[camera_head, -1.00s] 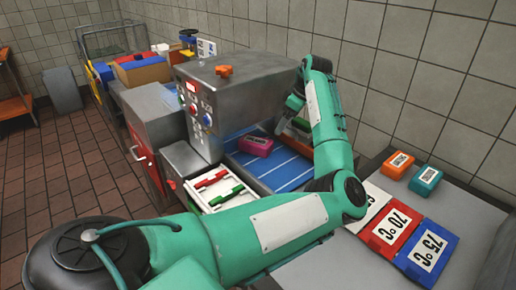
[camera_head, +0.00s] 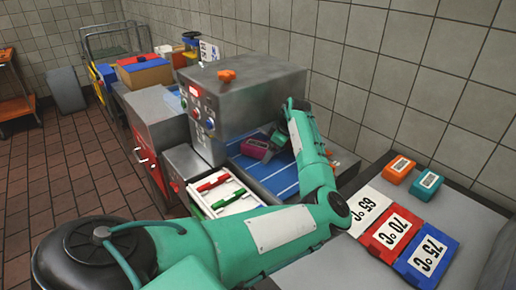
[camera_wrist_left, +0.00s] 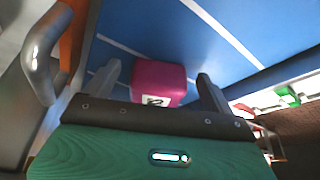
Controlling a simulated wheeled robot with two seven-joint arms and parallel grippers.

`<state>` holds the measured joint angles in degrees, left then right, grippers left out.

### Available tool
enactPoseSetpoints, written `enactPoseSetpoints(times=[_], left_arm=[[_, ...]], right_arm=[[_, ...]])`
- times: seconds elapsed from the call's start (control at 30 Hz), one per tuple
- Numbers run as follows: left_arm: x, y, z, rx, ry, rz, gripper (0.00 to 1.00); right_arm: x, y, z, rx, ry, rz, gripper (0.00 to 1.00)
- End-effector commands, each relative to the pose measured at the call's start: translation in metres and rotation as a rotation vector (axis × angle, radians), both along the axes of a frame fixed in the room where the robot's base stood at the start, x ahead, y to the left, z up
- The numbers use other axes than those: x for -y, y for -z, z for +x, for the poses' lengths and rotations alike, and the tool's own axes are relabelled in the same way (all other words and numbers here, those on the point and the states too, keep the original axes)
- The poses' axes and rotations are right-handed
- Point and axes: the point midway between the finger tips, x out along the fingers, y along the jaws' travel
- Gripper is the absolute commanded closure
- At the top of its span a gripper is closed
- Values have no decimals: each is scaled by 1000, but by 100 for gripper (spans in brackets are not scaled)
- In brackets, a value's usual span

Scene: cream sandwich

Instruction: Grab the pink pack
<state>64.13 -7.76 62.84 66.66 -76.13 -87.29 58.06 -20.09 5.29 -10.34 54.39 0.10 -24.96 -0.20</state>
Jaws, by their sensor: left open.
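The pink pack (camera_head: 255,147) lies on the blue surface (camera_head: 275,178) in front of the grey machine, with a pale label on its side. In the left wrist view the pink pack (camera_wrist_left: 160,78) shows between the two fingers, its label partly hidden by my gripper body. My left gripper (camera_head: 277,139) is beside the pack, on its right in the head view. In the wrist view its open fingers (camera_wrist_left: 157,79) stand on either side of the pack, with gaps visible. The right gripper is out of view.
The grey machine (camera_head: 245,92) rises close behind the pack. A tray (camera_head: 222,192) with red and green items is at its left front. Temperature-marked blocks, including a blue one (camera_head: 427,254), plus orange (camera_head: 399,168) and teal (camera_head: 426,184) packs, lie at the right. A tiled wall borders the back.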

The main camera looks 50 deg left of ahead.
Motion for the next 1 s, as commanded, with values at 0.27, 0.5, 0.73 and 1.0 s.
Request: enactPoseSetpoints(times=[0.27, 0.5, 0.73, 1.0], left_arm=[[0, 1, 0, 0, 0, 0, 23], [0, 0, 0, 1, 0, 0, 62], [0, 0, 0, 1, 0, 0, 62], [15, -15, 6, 3, 2, 2, 62]], right_arm=[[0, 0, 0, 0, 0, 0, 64], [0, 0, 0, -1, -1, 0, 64], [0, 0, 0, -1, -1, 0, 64], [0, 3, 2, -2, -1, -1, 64]])
